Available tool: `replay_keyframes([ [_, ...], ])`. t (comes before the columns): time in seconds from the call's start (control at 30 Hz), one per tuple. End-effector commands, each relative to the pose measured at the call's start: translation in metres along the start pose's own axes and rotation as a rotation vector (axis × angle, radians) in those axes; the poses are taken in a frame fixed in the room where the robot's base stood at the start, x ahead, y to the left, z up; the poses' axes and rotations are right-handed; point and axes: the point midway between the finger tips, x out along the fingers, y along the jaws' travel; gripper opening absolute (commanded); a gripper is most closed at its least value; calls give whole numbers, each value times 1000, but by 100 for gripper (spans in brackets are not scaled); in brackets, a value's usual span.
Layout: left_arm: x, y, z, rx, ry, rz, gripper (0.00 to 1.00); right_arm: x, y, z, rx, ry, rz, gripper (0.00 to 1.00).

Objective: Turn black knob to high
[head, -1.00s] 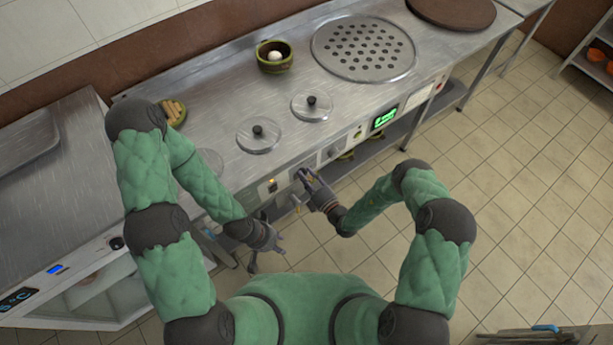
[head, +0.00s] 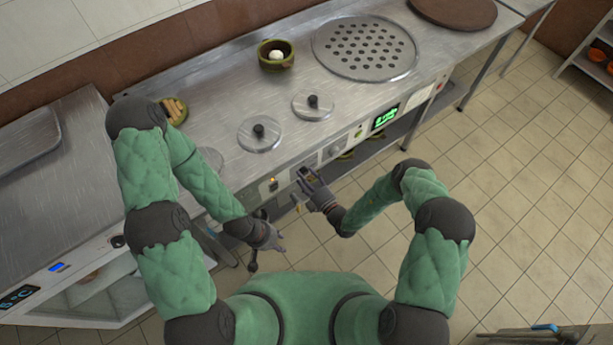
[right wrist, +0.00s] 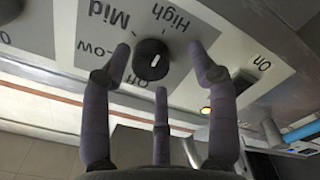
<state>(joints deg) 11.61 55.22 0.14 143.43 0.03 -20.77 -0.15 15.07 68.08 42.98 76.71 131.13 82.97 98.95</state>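The black knob (right wrist: 151,60) is on the front panel in the right wrist view. It bears a short white mark, and the labels Off, Low, Mid and High are printed around it. My right gripper (right wrist: 158,52) is open, with its outer fingers on either side of the knob and a third finger in front of it. I cannot tell whether they touch it. In the head view my right gripper (head: 303,178) is at the counter's front panel and hides the knob. My left gripper (head: 268,253) is open and empty, lower and to the left.
The steel counter (head: 215,105) holds two lids (head: 258,134), a perforated round plate (head: 366,48) and a green pot (head: 275,54). A green display (head: 386,116) is farther along the panel.

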Motion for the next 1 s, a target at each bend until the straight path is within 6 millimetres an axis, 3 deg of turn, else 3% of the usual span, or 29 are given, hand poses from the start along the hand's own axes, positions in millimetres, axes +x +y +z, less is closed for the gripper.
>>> replay_keyframes([
  [0.23, 0, 0, 0, 0, 0, 0, 40, 0, 4, 3, -5, -4, 7, 59],
  [0.37, 0, 0, 0, 0, 0, 0, 40, -10, 4, 5, -5, -8, 8, 59],
  [0.7, 0, 0, 0, 0, 0, 0, 40, -73, 3, 4, -1, -9, 7, 59],
  [1.0, 0, 0, 0, 0, 0, 0, 40, -111, 2, 2, -2, -5, 4, 59],
])
